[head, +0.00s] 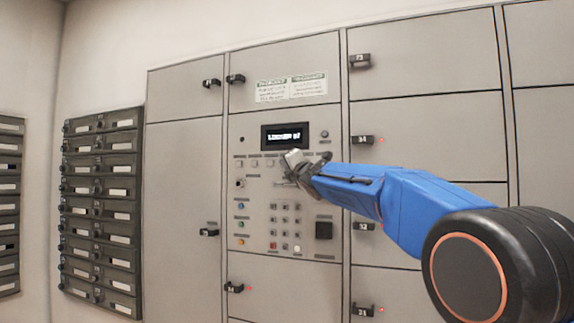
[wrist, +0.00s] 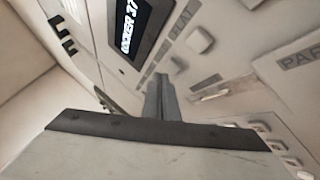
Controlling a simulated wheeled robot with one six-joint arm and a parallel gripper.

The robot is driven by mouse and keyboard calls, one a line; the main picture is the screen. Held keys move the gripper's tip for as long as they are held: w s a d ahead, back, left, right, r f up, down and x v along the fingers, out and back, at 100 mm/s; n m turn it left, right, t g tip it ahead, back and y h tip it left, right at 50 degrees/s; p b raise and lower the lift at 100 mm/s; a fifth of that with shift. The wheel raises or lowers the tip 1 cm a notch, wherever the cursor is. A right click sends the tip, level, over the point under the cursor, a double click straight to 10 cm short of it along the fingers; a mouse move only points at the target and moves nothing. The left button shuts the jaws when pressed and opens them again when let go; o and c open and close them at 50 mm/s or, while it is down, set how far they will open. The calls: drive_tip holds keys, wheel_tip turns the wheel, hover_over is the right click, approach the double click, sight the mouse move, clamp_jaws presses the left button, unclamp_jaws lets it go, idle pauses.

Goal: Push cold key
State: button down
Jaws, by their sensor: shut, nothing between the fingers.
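The locker control panel (head: 262,205) has a row of pale keys under its display. I cannot read a "cold" label on any key, so I cannot tell which one is the cold key. My gripper (head: 292,162) is shut and empty, just below the display, and covers the right part of that key row. In the wrist view my closed fingers (wrist: 160,95) point at the panel below the display. There a pale key (wrist: 200,40) beside a label like "FLAT" and a larger key (wrist: 288,70) beside a label starting "PAR" show. Contact with the panel cannot be told.
The display (head: 284,136) is lit; in the wrist view it (wrist: 130,28) reads "LOCKER 37". A number keypad (head: 285,220) and a dark square (head: 324,230) lie lower on the panel. Locker doors with black handles surround it. Dark mailboxes (head: 103,205) stand at left.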

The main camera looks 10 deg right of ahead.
drive_tip(key=s+a, duration=0.1)
drive_tip(key=s, duration=0.1)
drive_tip(key=s+a, duration=0.2)
idle(0.5)
idle(0.5)
